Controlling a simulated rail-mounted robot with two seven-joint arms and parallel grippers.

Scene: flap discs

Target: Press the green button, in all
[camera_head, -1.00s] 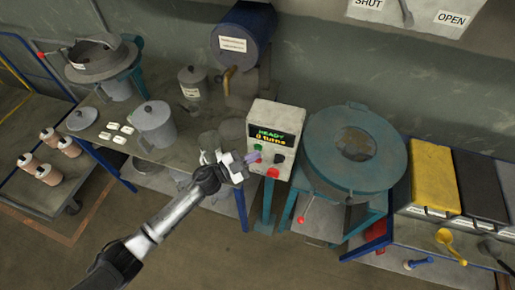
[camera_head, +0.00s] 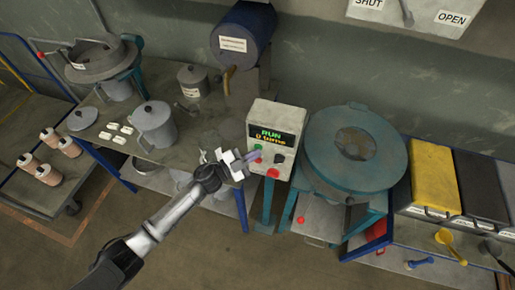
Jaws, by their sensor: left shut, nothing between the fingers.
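The control box (camera_head: 282,117) stands on a teal post, with a lit display (camera_head: 276,135) reading "RUN" above a second line about turns. The green button (camera_head: 258,147) is on its face at upper left, partly beside my fingertips. A black knob (camera_head: 279,159) and a red button (camera_head: 272,173) sit right of and below it. My left gripper (camera_head: 250,157) is shut and empty, its fingertips at the box face close to the green button; whether they touch it I cannot tell. My right gripper is not in view.
A round teal machine (camera_head: 384,172) stands right of the box. On the left a table holds a grey jug (camera_head: 155,124), a canister (camera_head: 193,82) and white pieces. A blue barrel (camera_head: 244,36) is behind. Yellow (camera_head: 433,178) and black bins are at right.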

